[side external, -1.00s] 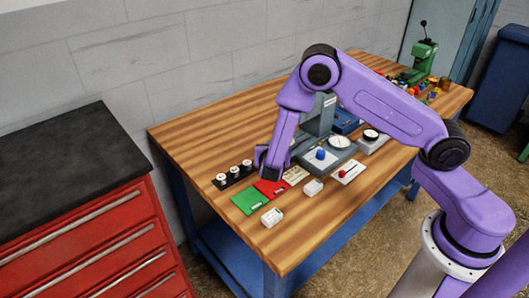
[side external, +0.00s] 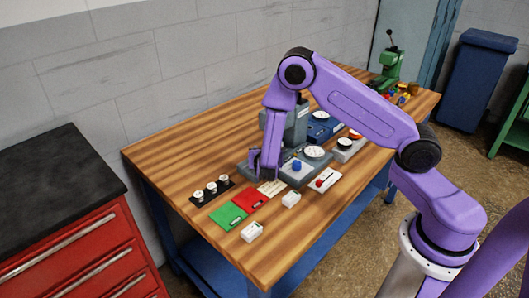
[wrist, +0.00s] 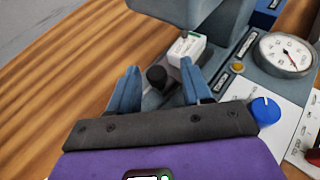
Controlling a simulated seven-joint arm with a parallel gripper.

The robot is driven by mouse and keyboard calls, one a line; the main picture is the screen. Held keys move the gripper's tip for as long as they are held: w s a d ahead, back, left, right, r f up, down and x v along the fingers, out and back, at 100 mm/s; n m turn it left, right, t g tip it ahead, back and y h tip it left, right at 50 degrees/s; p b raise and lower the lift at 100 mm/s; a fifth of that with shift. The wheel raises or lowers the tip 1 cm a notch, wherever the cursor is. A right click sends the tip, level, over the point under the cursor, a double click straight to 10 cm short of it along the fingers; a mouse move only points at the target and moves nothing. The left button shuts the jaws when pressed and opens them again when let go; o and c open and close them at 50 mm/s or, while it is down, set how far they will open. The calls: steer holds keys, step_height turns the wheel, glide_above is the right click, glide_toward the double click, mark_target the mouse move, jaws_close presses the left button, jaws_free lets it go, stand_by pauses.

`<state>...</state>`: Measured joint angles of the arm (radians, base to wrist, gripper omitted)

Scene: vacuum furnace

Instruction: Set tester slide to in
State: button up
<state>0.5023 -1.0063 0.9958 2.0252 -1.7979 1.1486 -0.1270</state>
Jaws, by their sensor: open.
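The tester is a grey bench unit with a dial (side external: 315,152) and a blue knob (side external: 297,165); the dial (wrist: 286,54) and blue knob (wrist: 264,110) also show at right in the wrist view. A short black knob (wrist: 157,76), which looks like the slide's handle, stands on the grey base left of the upright. My gripper (side external: 264,170) is low at the tester's left end. In the wrist view my gripper (wrist: 158,84) is open, a blue-grey finger on either side of the black knob. I cannot tell whether they touch it. A white block (wrist: 187,46) sits just beyond.
In the side view, a green pad (side external: 228,215), a red pad (side external: 251,201) and a beige card (side external: 271,188) lie in front of the tester. White boxes (side external: 252,232) (side external: 291,199) and a black rack (side external: 212,193) are near. Bare wood lies toward the back left.

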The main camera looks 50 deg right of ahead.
steer(key=v, duration=1.7)
steer(key=shift+s+a+r, duration=0.1)
steer(key=shift+a+r, duration=0.05)
steer(key=s+r+m+g+y, duration=0.3)
steer(key=s+m, duration=0.1)
steer(key=s, duration=0.4)
steer(key=s+d+r+m+g+y, duration=0.1)
steer(key=s+r+m+g+y, duration=0.2)
steer(key=s+m, duration=0.2)
steer(key=s+d+r+m+g+y, duration=0.1)
steer(key=s+r+m+g+y, duration=0.1)
steer(key=s, duration=0.9)
steer(key=m+g+y, duration=0.1)
steer(key=m+y, duration=0.1)
steer(key=m, duration=0.1)
steer(key=shift+s+r, duration=0.4)
